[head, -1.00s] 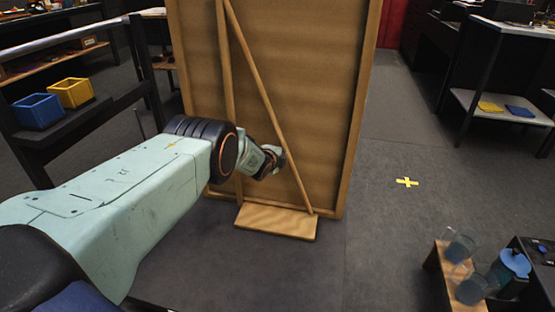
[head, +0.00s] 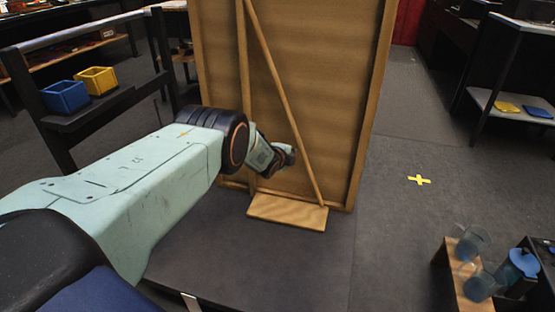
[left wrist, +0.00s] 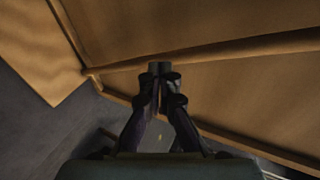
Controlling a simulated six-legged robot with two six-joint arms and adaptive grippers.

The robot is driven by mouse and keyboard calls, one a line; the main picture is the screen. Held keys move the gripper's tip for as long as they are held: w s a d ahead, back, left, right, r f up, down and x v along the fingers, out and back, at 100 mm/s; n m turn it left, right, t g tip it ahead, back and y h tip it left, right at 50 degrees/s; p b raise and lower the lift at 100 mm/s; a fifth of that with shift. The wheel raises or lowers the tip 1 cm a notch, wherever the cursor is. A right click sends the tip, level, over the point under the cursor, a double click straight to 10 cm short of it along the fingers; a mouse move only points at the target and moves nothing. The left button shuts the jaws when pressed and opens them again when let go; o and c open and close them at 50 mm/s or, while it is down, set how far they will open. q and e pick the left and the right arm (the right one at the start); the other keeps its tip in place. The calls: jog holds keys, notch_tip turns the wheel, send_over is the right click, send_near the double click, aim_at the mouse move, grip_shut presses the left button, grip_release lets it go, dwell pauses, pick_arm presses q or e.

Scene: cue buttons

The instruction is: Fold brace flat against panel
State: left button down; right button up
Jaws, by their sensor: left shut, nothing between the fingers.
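The wooden panel (head: 330,60) stands upright at the centre, its framed back towards me. The brace (head: 281,95) is a thin wooden bar slanting from the panel's upper left to a wooden foot board (head: 287,212) on the floor. My left gripper (head: 290,156) is just left of the brace's lower half in the head view. In the left wrist view the left gripper (left wrist: 160,69) has its fingers together and empty, tips at the brace (left wrist: 225,52). I cannot tell whether they touch it. My right gripper is in neither view.
A dark rack with a blue bin (head: 66,96) and a yellow bin (head: 97,80) stands at left. A small wooden stand (head: 463,280) with clear cups is at lower right. The floor around the yellow cross (head: 419,180) is clear.

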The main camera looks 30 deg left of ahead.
pick_arm(q)
jog(key=a+p+v, duration=0.1)
jog(key=p+v, duration=0.6)
jog(key=v, duration=0.3)
jog(key=shift+s+d+p, duration=0.3)
jog(key=shift+p, duration=0.05)
